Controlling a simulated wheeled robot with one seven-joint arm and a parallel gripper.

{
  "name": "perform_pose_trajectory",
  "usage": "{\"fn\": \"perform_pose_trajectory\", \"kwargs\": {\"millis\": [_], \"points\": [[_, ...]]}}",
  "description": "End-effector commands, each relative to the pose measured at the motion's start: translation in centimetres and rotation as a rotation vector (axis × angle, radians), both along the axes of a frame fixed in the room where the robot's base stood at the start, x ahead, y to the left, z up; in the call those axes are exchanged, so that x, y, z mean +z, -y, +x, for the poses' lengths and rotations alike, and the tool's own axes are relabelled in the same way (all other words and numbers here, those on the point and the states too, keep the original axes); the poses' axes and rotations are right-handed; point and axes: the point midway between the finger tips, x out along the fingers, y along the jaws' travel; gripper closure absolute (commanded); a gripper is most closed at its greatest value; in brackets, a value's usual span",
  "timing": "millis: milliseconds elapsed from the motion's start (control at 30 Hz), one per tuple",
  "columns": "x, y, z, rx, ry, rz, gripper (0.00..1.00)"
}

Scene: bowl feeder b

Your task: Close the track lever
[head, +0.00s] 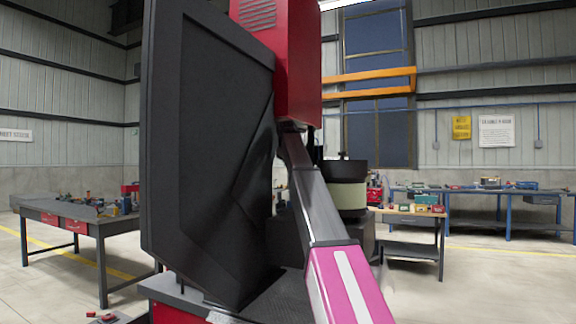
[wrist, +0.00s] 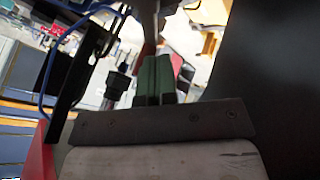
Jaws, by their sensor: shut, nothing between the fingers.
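My gripper (wrist: 158,72) shows in the wrist view as two dark green fingers side by side, shut with nothing held. A dark narrow part stands just beyond the fingertips; I cannot tell whether they touch. I cannot make out the track lever for certain in either view. In the head view the bowl feeder (head: 348,194), a pale drum with a black top, stands behind my arm and is partly hidden. My gripper is not visible there.
A large black panel (head: 215,140) fills the left middle of the head view, beside a red housing (head: 283,65). In the wrist view a dark surface (wrist: 265,80) is close on the right and a blue cable (wrist: 60,45) curves at left. Workbenches (head: 95,222) stand behind.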

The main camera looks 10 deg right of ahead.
Motion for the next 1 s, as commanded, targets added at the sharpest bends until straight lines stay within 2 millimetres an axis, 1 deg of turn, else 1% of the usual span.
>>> {"fn": "perform_pose_trajectory", "kwargs": {"millis": [100,400,700,1000], "points": [[0.1,0.4,0.5,-0.112,0.0,-0.001,1.0],[0.1,1.7,1.1,-0.396,0.0,-0.001,1.0],[0.0,2.9,1.1,-0.399,0.0,0.001,1.0],[0.0,3.6,1.1,-0.396,0.0,0.001,1.0]]}}
